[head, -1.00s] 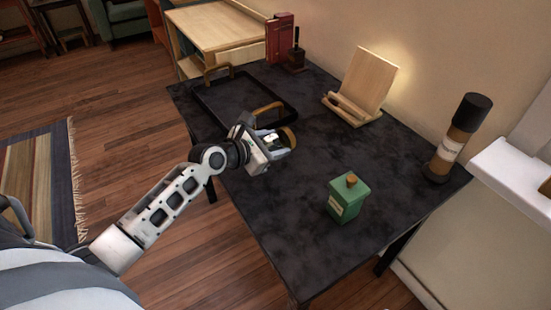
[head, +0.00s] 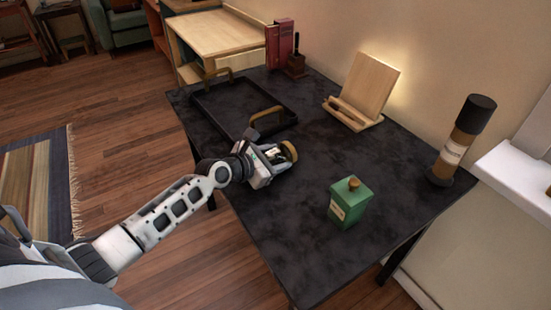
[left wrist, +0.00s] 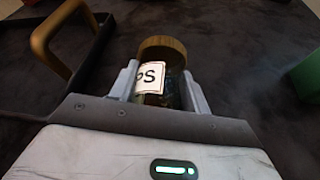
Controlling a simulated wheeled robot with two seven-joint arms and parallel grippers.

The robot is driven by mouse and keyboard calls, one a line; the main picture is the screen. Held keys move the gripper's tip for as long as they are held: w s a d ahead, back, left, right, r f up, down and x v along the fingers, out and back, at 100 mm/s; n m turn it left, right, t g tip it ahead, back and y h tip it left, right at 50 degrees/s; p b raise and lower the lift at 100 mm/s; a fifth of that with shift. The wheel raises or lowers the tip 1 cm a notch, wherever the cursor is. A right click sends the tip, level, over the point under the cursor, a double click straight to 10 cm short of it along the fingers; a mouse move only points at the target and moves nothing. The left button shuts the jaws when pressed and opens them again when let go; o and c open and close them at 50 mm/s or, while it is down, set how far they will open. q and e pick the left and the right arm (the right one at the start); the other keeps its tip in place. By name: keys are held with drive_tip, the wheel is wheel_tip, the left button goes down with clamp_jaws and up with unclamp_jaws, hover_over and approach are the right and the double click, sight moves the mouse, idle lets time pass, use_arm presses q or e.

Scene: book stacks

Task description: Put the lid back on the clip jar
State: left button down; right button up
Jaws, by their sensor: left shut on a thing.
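My left gripper (left wrist: 162,85) is shut on the jar, one finger on each side. In the head view my left gripper (head: 276,158) is low over the left part of the dark table, by the tray's near corner. The brown lid (head: 289,151) shows at its fingertips, tilted; the jar body is mostly hidden. My right gripper is out of view.
A black tray (head: 200,103) with wooden handles lies behind the gripper. A green canister (head: 348,205) stands to the right. A wooden stand (head: 369,83), a brown bottle (head: 456,140) and red books (head: 280,45) line the wall side. The table's middle is clear.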

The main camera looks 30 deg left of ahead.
use_arm(q)
drive_tip(key=shift+f, duration=0.15)
drive_tip(key=c, duration=0.7)
unclamp_jaws()
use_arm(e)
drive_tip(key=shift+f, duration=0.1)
use_arm(q)
drive_tip(key=shift+s+a+r, duration=0.1)
drive_tip(key=shift+s+r, duration=0.15)
drive_tip(key=p+v, duration=0.2)
drive_tip(key=v, duration=0.9)
drive_tip(key=shift+s, duration=0.25)
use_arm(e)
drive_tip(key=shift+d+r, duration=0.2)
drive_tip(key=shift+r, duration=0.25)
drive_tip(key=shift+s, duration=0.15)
